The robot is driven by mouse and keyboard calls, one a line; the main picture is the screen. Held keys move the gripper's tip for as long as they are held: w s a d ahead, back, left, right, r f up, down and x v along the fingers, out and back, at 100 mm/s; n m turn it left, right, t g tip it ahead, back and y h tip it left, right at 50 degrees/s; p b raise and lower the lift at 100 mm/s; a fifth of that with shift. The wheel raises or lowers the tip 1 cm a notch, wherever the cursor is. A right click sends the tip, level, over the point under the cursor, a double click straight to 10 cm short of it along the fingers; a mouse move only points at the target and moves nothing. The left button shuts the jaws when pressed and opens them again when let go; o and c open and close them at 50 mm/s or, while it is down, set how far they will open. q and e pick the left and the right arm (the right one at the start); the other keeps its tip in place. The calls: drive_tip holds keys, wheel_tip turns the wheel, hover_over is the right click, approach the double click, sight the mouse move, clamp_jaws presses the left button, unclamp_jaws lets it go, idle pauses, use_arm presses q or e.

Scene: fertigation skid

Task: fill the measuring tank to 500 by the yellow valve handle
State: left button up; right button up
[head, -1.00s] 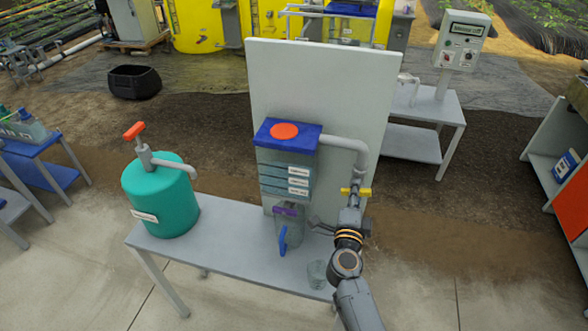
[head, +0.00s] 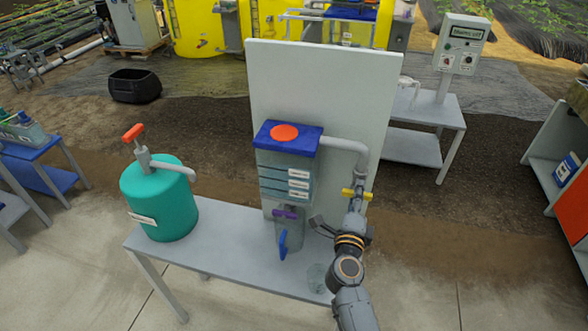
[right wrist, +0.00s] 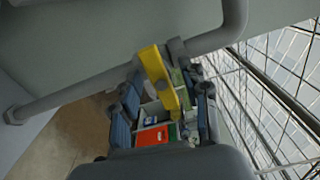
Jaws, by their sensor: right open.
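The measuring tank (head: 287,172) is a clear box with a blue lid, a red disc on top and several white labels on its front. I cannot read the labels or make out a liquid level. The yellow valve handle (head: 356,194) sits on the grey pipe right of the tank, roughly crosswise to it. In the right wrist view the handle (right wrist: 158,78) shows close ahead, near the fingers. My right gripper (head: 342,222) is open just below the handle; I cannot tell whether it touches it. My left gripper is out of view.
A purple handle (head: 287,212) and a blue lever (head: 283,244) sit below the tank. A teal pump canister (head: 160,205) stands at left. A pale panel (head: 315,95) rises behind the tank.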

drive_tip(key=p+v, duration=0.1)
drive_tip(key=v, duration=0.5)
drive_tip(key=shift+s, duration=0.2)
drive_tip(key=shift+a, duration=0.2)
idle(0.3)
idle(0.7)
